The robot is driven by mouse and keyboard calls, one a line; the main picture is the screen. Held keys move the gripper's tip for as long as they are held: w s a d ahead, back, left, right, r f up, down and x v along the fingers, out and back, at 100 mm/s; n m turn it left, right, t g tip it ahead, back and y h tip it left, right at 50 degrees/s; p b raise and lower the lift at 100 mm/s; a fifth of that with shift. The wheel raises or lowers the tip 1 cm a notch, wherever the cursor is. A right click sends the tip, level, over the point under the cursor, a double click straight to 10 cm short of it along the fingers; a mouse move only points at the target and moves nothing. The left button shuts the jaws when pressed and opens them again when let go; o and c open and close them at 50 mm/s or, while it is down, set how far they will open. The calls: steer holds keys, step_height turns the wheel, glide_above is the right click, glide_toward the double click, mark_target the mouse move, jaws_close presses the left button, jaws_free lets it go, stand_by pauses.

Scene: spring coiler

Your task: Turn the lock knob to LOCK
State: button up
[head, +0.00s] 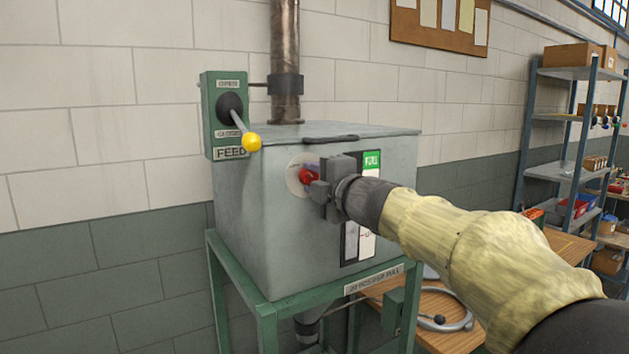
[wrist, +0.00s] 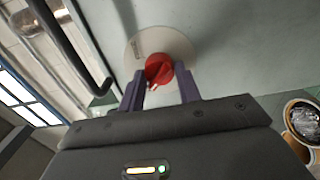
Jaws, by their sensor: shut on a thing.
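The red lock knob (head: 306,176) sits on a round pale plate (head: 293,178) on the front of the grey metal box (head: 255,215). My gripper (head: 319,187) reaches in from the right and is shut on the knob. In the wrist view the knob (wrist: 160,70) lies between the two dark fingers of my gripper (wrist: 160,88). A white mark shows on the knob's lower left edge. The plate (wrist: 137,48) has small lettering that I cannot read, so I cannot tell which setting the knob points to.
A green FEED panel (head: 213,115) with a yellow-ball lever (head: 250,142) stands out at the box's left. A dark handle (head: 331,139) lies on the lid. A pipe (head: 285,60) rises behind. A wooden bench (head: 560,245) and shelves (head: 575,120) are at the right.

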steer(key=o, duration=0.9)
steer(key=shift+o, duration=0.2)
steer(key=b+v, duration=0.2)
steer(key=v, duration=1.5)
steer(key=shift+s, duration=0.2)
steer(key=shift+d, duration=0.15)
steer(key=w+d+f+m+g+h, duration=0.15)
steer(key=d+f+m+h, duration=0.3)
steer(key=f+m, duration=0.55)
steer(key=w+d+f+m+g+h, duration=0.1)
steer(key=w+d+f+m+h, duration=0.35)
steer(key=f, duration=0.95)
steer(key=s+f+m+g+h, duration=0.1)
steer(key=s+f+m+g, duration=0.9)
steer(key=s+f, duration=0.8)
step_height(320, 180, down, 3)
steer(key=shift+s+a+r, duration=0.1)
steer(key=shift+s+a, duration=0.1)
steer(key=shift+s, duration=0.1)
